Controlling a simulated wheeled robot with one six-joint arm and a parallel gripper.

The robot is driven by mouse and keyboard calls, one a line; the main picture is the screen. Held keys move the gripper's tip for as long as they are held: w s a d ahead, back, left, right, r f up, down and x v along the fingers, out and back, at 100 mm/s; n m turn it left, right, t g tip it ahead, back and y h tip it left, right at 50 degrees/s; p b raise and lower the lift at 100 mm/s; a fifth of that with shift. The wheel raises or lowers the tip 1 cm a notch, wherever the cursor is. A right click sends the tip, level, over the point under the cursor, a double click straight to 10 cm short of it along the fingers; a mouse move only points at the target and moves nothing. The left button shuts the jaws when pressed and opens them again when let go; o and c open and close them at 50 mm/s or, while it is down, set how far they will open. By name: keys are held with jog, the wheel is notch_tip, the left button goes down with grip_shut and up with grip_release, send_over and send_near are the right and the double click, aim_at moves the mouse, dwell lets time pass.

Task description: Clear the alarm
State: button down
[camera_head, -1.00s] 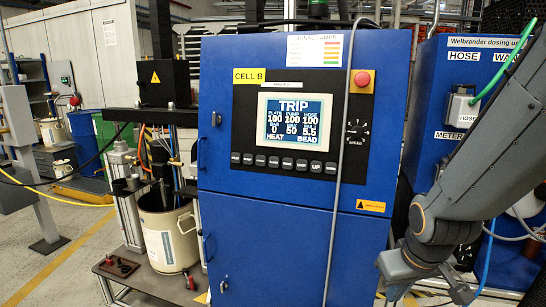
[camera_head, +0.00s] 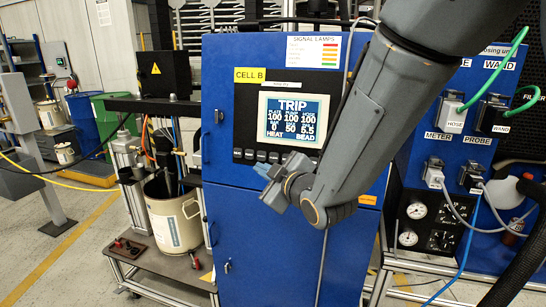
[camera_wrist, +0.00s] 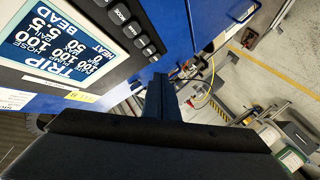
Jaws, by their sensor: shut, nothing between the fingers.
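The control panel screen (camera_head: 293,121) on the blue cabinet (camera_head: 265,250) reads TRIP, with rows of numbers and the words HEAT and BEAD. It also shows, turned, in the wrist view (camera_wrist: 58,45). A row of dark buttons (camera_head: 249,155) runs below the screen; my gripper and arm hide its right part in the head view. Several buttons (camera_wrist: 131,30) show in the wrist view, one labelled MODE. My gripper (camera_head: 264,171) is shut and empty, just below the button row; it also shows in the wrist view (camera_wrist: 161,92). I cannot tell whether it touches the panel. My arm hides the red mushroom button.
A drum (camera_head: 172,218) stands under a press frame on a low cart at left. A blue dosing unit (camera_head: 485,150) with plugs, hoses and gauges stands at right. A signal lamps label (camera_head: 313,49) is above the panel. Open floor lies at far left.

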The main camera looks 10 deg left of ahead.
aim_at(273, 162)
jog(key=shift+w, duration=0.15)
jog(key=w+f+b, duration=0.1)
jog(key=w+b, duration=0.1)
jog(key=w, duration=0.6)
jog(key=shift+w+d+f, duration=0.25)
jog(key=shift+d+f, duration=0.1)
jog(key=shift+d, duration=0.05)
dwell(1.9)
jog(key=shift+w, duration=0.4)
jog(key=shift+w+f+b, duration=0.15)
jog(key=shift+w+b, duration=0.25)
jog(key=shift+b, duration=0.05)
dwell(0.6)
jog(key=shift+s, duration=0.15)
jog(key=shift+s+r, duration=0.2)
jog(key=shift+s, duration=0.5)
